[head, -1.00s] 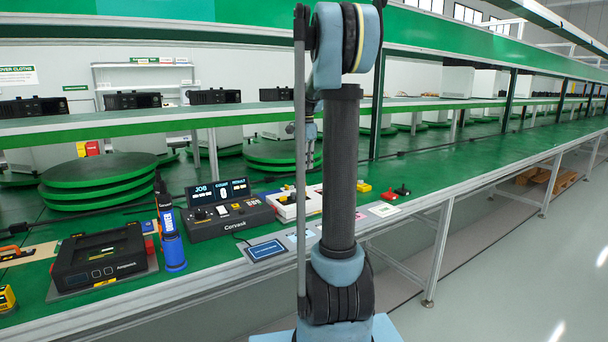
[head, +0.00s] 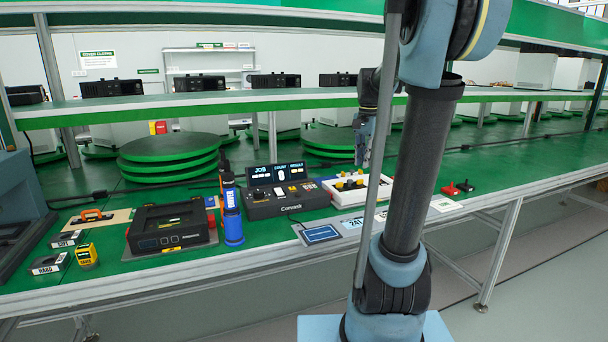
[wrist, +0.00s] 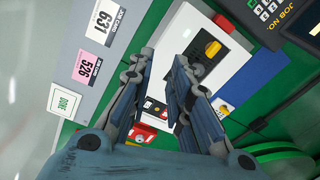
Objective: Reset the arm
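My gripper (head: 364,152) hangs fingers down over the bench, close to a white box with yellow and black knobs (head: 350,190). In the wrist view my gripper (wrist: 163,62) has its two fingers apart, with nothing held between them. The white box (wrist: 180,40) lies beyond the fingertips, with a black and yellow knob (wrist: 213,50) on top. A red item (wrist: 140,132) shows low between the fingers. My upright arm hides part of the bench in the head view.
A black console with lit displays (head: 285,205), a blue bottle (head: 232,220) and a black tray device (head: 168,228) stand left of the gripper. Green turntable discs (head: 170,150) are behind. A shelf (head: 240,101) runs above. Red and black pieces (head: 458,188) lie right of my arm.

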